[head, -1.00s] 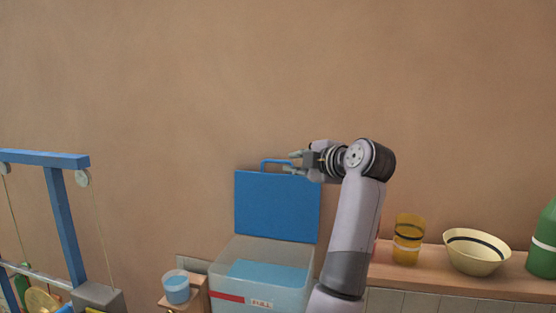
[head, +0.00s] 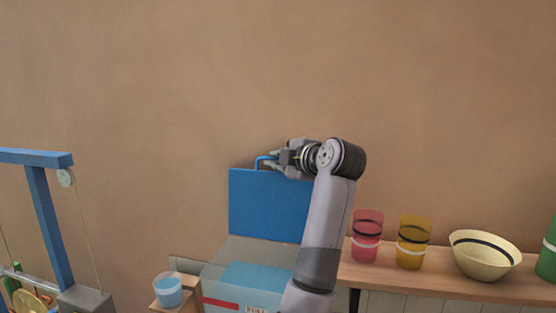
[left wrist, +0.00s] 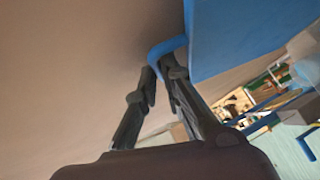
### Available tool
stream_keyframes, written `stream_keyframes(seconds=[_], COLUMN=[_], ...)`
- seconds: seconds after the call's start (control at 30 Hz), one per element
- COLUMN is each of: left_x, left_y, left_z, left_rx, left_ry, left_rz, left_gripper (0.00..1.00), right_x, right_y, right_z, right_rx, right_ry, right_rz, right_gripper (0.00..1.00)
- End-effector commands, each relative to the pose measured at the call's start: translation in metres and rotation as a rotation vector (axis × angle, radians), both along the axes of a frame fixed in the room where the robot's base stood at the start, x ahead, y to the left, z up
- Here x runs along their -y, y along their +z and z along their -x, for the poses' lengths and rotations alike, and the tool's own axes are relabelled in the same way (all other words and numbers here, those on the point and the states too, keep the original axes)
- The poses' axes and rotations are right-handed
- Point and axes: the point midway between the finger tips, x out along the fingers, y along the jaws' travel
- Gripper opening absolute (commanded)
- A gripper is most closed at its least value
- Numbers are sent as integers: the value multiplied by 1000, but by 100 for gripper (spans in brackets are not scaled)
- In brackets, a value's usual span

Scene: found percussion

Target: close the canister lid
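The canister (head: 222,288) is a clear box with blue contents and a red stripe at its front. Its blue lid (head: 262,203) stands upright at the back, open. A blue loop handle (head: 262,160) sits on the lid's top edge. My left gripper (head: 268,162) is at this handle, its fingers parted and pointing left. In the left wrist view the handle (left wrist: 166,47) lies at the fingertips (left wrist: 158,70), with the lid (left wrist: 240,35) to the right; whether they touch is unclear. My left forearm hides the lid's right edge. My right gripper is not in view.
A cup of blue liquid (head: 168,290) stands left of the canister. On the right shelf (head: 430,285) stand a red cup (head: 367,238), a yellow cup (head: 413,243), a cream bowl (head: 484,256) and a green bottle (head: 547,250). A blue frame (head: 45,215) stands at left.

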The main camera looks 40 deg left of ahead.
Motion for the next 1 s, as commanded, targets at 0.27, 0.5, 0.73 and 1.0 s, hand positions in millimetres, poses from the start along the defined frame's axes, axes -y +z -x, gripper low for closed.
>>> stream_keyframes(seconds=[0.27, 0.5, 0.73, 1.0], left_x=[0, 1, 1, 5], left_y=[-1, -2, -2, -8], left_z=[0, -1, -1, 7], left_rx=[-2, -3, -3, 66], left_ry=[0, -1, -1, -3], left_rz=[3, 4, 4, -34], left_gripper=[0, 0, 0, 0], right_x=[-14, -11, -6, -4], right_y=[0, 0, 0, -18], right_z=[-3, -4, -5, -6], right_rx=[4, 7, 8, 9], right_ry=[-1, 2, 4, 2], right_rz=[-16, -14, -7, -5], right_gripper=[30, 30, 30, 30])
